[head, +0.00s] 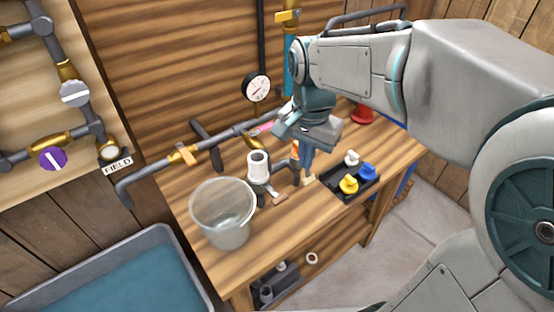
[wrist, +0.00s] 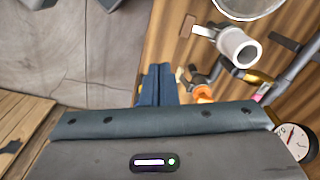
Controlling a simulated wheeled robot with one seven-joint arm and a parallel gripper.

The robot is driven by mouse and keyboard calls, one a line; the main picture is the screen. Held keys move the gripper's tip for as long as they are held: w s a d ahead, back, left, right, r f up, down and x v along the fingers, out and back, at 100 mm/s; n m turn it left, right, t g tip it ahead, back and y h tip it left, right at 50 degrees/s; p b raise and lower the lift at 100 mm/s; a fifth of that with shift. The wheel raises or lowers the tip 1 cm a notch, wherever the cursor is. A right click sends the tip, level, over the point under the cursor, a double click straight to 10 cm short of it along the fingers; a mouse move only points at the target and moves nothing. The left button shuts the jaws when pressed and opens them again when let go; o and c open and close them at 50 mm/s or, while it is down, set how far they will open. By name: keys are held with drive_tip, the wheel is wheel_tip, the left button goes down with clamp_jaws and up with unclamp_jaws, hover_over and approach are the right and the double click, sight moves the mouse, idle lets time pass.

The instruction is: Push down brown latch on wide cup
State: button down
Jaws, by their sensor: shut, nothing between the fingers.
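A white open-topped cup (head: 258,165) stands on the wooden bench, and it also shows in the wrist view (wrist: 238,45). A lever with a brown latch (head: 279,198) sticks out low beside it; the latch shows in the wrist view (wrist: 188,26) too. A narrower orange-and-grey piece (head: 295,160) with a tan tab (head: 309,181) stands to its right, partly hidden by my gripper. My gripper (head: 305,173) points down near that tan tab, right of the brown latch and apart from it. Its blue fingers (wrist: 157,85) are shut and empty. Whether they touch the tab is unclear.
A clear bucket (head: 222,218) stands at the bench's front left. A black tray (head: 338,192) with yellow, blue and white pieces lies right of my gripper. A grey pipe (head: 223,138) and a gauge (head: 257,87) are behind. A red object (head: 362,114) is at the back right.

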sight(279, 198)
drive_tip(key=w+a+m+g, duration=0.1)
drive_tip(key=w+a+m, duration=0.3)
drive_tip(key=a, duration=0.2)
drive_tip(key=shift+w+a+f+h, duration=0.15)
drive_tip(key=shift+w+h, duration=0.2)
drive_tip(key=shift+h, duration=0.05)
drive_tip(key=f, duration=0.4)
drive_tip(key=s+f+p, duration=0.1)
drive_tip(key=f, duration=0.4)
drive_tip(key=d+f, duration=0.1)
drive_tip(key=f, duration=0.4)
drive_tip(key=shift+s, duration=0.2)
drive_tip(key=shift+s+f, duration=0.1)
